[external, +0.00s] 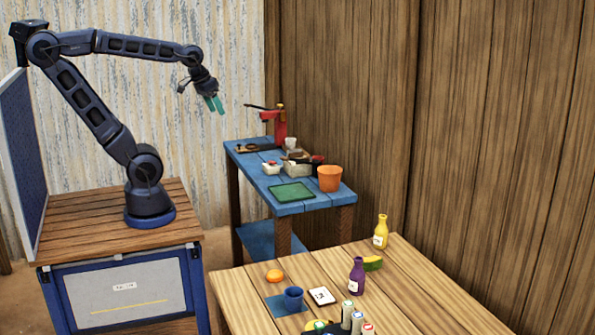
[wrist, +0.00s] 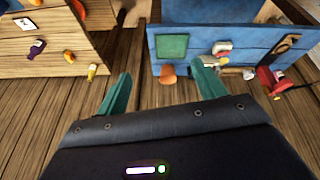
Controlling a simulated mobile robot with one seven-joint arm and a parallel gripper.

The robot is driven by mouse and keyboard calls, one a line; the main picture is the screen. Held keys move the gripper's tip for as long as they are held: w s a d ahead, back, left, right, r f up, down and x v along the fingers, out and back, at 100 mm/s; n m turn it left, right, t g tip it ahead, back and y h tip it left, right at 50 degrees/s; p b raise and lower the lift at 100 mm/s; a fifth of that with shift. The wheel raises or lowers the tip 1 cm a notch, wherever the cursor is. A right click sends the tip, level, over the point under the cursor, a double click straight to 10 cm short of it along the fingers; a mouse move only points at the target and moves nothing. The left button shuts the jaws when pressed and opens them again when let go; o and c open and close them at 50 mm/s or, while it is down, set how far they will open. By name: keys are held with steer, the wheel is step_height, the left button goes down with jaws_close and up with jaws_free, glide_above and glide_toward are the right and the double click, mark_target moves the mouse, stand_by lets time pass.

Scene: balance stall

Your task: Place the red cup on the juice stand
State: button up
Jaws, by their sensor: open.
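My gripper (external: 214,103) is raised in the air left of the blue table, open and empty. In the wrist view my gripper (wrist: 162,88) shows two green fingers spread apart, with nothing between them. I cannot clearly pick out a red cup. An orange-red cup (external: 330,178) stands at the front right of the blue table; it also shows in the wrist view (wrist: 168,75). A small dark red item (external: 318,160), too small to identify, is just behind it. A red press-like device (external: 279,124) stands at the back of the table. I cannot tell which thing is the juice stand.
The blue table (external: 240,160) also bears a green tray (external: 292,193) and small containers (external: 271,167). The nearer wooden table (external: 440,295) holds a blue cup (external: 293,298), an orange (external: 274,275), a white card (external: 321,296), a purple bottle (external: 357,275) and a yellow bottle (external: 381,232).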

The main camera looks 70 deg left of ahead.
steer(key=s+m, duration=0.1)
steer(key=s, duration=0.1)
steer(key=s+f+m, duration=0.1)
steer(key=s, duration=0.1)
steer(key=shift+d+f, duration=0.1)
steer(key=shift+d, duration=0.05)
steer(key=shift+o, duration=0.2)
